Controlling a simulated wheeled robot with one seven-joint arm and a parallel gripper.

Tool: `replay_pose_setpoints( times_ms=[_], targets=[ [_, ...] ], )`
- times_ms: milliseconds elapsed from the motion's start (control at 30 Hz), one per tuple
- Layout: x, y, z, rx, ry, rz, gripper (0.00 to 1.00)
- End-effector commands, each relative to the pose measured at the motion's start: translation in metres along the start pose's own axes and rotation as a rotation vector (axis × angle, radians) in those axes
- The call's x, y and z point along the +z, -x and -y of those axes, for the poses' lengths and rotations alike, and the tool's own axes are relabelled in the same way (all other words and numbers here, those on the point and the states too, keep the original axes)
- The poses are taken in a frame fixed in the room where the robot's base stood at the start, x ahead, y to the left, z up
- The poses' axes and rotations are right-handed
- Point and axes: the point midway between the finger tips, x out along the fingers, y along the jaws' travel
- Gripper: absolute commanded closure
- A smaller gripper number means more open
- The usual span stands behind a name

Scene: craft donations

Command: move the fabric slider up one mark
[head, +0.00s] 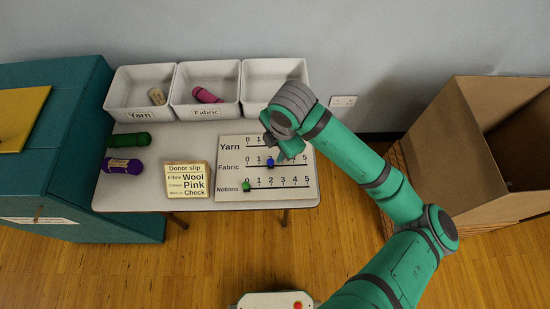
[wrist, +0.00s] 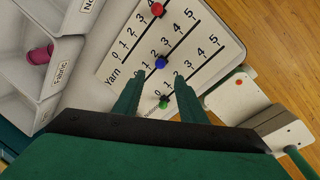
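A pale board (head: 230,191) has three slider rows: Yarn, Fabric and Notions, numbered 0 to 5. The blue Fabric slider (head: 270,162) stands at about mark 2. It also shows in the wrist view (wrist: 160,62), just beyond my fingertips. The green Notions slider (head: 247,187) is at 0. The red Yarn slider (wrist: 157,9) shows near the wrist view's top edge; my arm hides it in the head view. My gripper (wrist: 155,84) is open and empty above the board, its fingers apart, with no slider visibly touched.
White bins (head: 141,113) line the table's back, holding a beige item and a pink roll. Green (head: 129,140) and purple (head: 122,166) rolls lie at the left, beside a donor slip (head: 186,180). A cardboard box (head: 490,135) stands right, a teal cabinet (head: 75,130) left.

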Motion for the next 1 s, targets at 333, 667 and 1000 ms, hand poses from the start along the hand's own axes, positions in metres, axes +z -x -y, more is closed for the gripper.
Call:
replay_pose_setpoints(
  times_ms=[333,667,1000],
  targets=[
    [-0.004,-0.023,-0.001,-0.016,0.023,-0.005,0.62],
    [-0.004,-0.08,0.0,-0.015,0.021,-0.004,0.62],
    [-0.003,-0.105,0.0,-0.014,0.022,-0.002,0.62]
  ],
)
